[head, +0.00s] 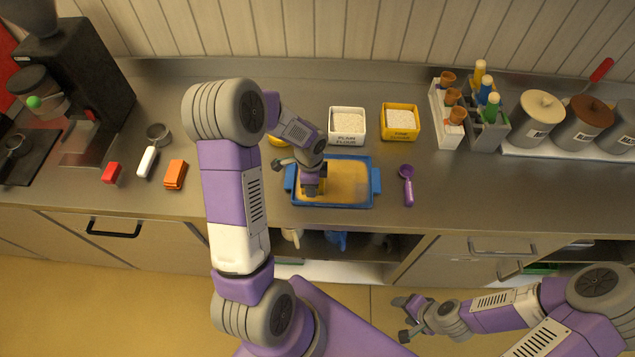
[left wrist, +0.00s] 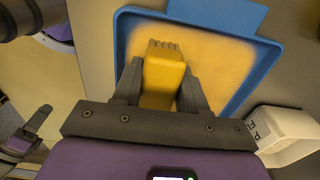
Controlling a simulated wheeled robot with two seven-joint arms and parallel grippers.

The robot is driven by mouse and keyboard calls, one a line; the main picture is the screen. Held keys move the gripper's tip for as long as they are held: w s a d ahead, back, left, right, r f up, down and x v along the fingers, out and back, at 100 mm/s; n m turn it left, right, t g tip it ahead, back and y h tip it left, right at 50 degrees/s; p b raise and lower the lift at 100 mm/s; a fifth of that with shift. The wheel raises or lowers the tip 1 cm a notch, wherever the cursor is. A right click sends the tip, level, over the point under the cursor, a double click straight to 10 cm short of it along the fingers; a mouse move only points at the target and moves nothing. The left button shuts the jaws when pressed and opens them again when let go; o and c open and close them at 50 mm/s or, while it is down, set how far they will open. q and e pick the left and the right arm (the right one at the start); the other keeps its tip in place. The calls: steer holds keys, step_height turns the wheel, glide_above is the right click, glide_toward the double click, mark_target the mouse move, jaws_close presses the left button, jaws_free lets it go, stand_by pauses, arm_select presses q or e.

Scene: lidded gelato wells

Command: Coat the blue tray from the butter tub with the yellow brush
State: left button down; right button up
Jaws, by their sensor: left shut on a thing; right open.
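The blue tray (head: 375,182) lies on the counter, its floor mostly covered in golden yellow with paler edges. It fills the top of the left wrist view (left wrist: 122,30). My left gripper (head: 310,186) is over the tray's left part, pointing down. It is shut on the yellow brush (left wrist: 163,72), which shows between the fingers in the left wrist view. I cannot tell whether the bristles touch the tray. A yellow round thing (head: 277,141), perhaps the butter tub, is mostly hidden behind my left arm. My right gripper (head: 405,318) is open and empty, in front of the counter.
A white flour box (head: 347,139) and a yellow box (head: 400,136) stand behind the tray. A purple scoop (head: 407,186) lies to its right. An orange block (head: 175,174), a red block (head: 112,172) and a white-handled tool (head: 148,160) lie left. Canisters stand far right.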

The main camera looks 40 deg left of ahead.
mark_target(334, 191)
arm_select(q)
steer(key=shift+s+f, duration=0.1)
steer(key=shift+s, duration=0.05)
steer(key=shift+s+a, duration=0.45)
steer(key=shift+a, duration=0.4)
steer(key=shift+w+d, duration=0.1)
steer(key=shift+w+d+r, duration=0.15)
steer(key=shift+w+d, duration=0.5)
steer(key=shift+d, duration=0.3)
steer(key=shift+w+d+r, duration=0.1)
steer(key=shift+w+d, duration=0.5)
steer(key=shift+d, duration=0.35)
steer(key=shift+w+d+f+b, duration=0.1)
steer(key=shift+w+d+b, duration=0.1)
steer(key=shift+w+d, duration=0.25)
steer(key=shift+w+d+b, duration=0.2)
steer(key=shift+d, duration=0.45)
steer(key=shift+w+d+f+b, duration=0.1)
steer(key=shift+w+d+b, duration=0.1)
steer(key=shift+w+d, duration=0.25)
steer(key=shift+d+r, duration=0.1)
steer(key=shift+d, duration=0.3)
